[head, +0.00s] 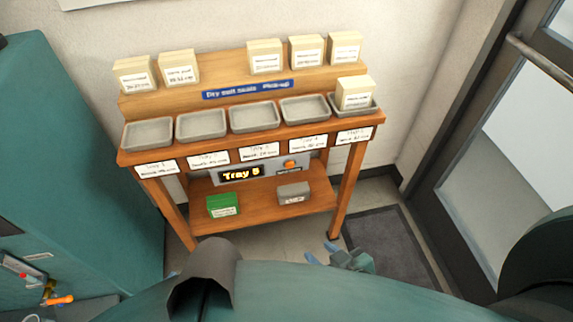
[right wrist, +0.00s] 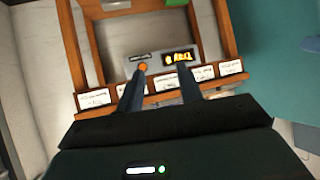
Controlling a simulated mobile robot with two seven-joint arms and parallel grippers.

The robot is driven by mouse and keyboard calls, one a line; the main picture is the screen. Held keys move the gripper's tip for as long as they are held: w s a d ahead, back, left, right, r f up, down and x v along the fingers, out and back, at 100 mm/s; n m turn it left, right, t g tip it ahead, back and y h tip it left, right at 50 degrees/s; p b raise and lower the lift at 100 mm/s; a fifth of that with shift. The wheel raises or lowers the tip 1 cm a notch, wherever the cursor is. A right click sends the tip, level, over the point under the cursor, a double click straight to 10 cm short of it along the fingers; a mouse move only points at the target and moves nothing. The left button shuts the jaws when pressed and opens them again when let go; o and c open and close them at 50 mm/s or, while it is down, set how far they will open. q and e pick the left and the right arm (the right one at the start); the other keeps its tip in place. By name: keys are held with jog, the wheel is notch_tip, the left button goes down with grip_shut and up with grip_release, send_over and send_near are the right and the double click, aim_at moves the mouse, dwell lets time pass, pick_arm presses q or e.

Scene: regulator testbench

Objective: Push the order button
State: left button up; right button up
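The orange order button (head: 290,164) is on the grey panel under the table's front edge, right of the lit "Tray 5" display (head: 241,173). In the right wrist view, which is turned over, the button (right wrist: 143,67) shows just beyond the tip of the left-hand finger. My right gripper (head: 322,252) is low in front of the table, its blue fingers apart and empty. Its fingers (right wrist: 161,76) also show spread in the wrist view. It appears apart from the button. Only a small blue bit at the lower left may be my left gripper (head: 172,274); the rest is hidden.
Several grey trays (head: 254,117) line the wooden table, the rightmost holding a cream box (head: 355,92). More cream boxes stand on the back shelf. A green box (head: 223,205) and a grey box (head: 293,193) sit on the lower shelf. A teal cabinet (head: 75,150) is left, a door right.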

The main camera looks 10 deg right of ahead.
jog(key=shift+s+f, duration=0.15)
jog(key=shift+s, duration=0.1)
jog(key=c, duration=0.3)
grip_shut()
jog(key=shift+w, duration=0.25)
jog(key=shift+s, duration=0.3)
dwell(0.9)
